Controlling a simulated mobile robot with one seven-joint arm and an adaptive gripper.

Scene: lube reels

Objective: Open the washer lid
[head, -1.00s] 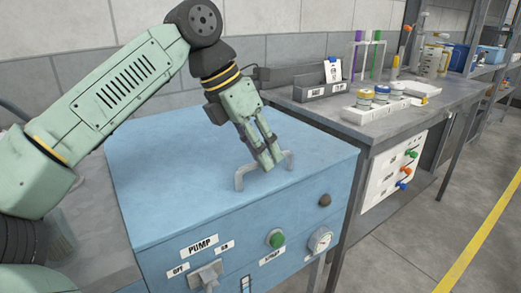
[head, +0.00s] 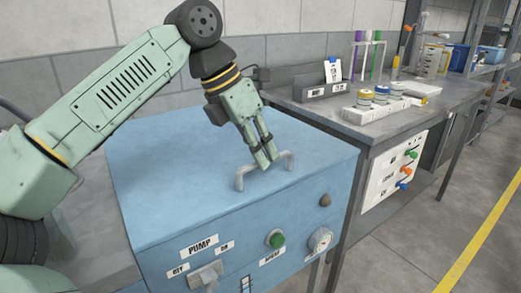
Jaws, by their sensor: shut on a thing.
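The washer is a blue box with a flat blue lid (head: 180,165) on top, and the lid lies flat and closed. A grey bar handle (head: 242,180) stands on the lid near its front edge. My gripper (head: 266,163) comes down from above and is shut on the middle of the handle bar. Its fingers hide part of the bar; both handle ends show on either side.
The washer front carries a PUMP switch (head: 206,275), a green button (head: 276,240), a gauge (head: 320,240) and a dark knob (head: 325,200). A grey workbench (head: 385,131) with jars and tube racks stands close on the right. A wall is behind.

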